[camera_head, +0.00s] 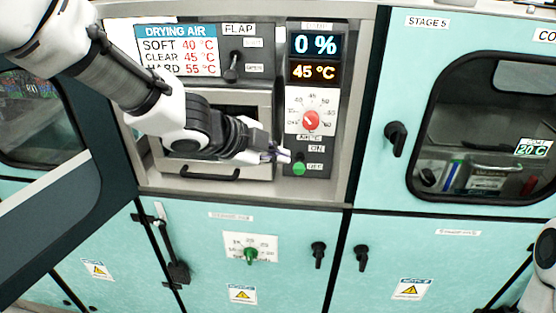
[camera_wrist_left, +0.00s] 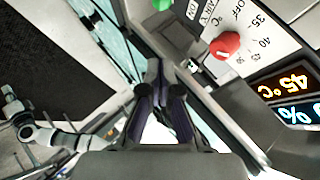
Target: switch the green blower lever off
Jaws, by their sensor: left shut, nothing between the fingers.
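The green blower lever knob (camera_head: 299,168) is at the bottom of the dark control panel, level with the lower label (camera_head: 315,167), which seems to read OFF. The ON label (camera_head: 316,148) is above it. The panel's upper display (camera_head: 314,45) reads 0 %. My left gripper (camera_head: 284,156) is shut and empty, just up and left of the green knob; I cannot tell whether they touch. In the left wrist view the green knob (camera_wrist_left: 162,4) is at the top edge, beyond the shut fingers (camera_wrist_left: 163,72). My right gripper is too small in the left wrist view to judge.
A red dial (camera_head: 311,120) and a 45 °C display (camera_head: 314,71) sit above the lever. The FLAP lever (camera_head: 232,68) is to the upper left. A drawer with a black handle (camera_head: 208,174) lies left of the gripper. A lower green dial (camera_head: 251,254) is on the cabinet below.

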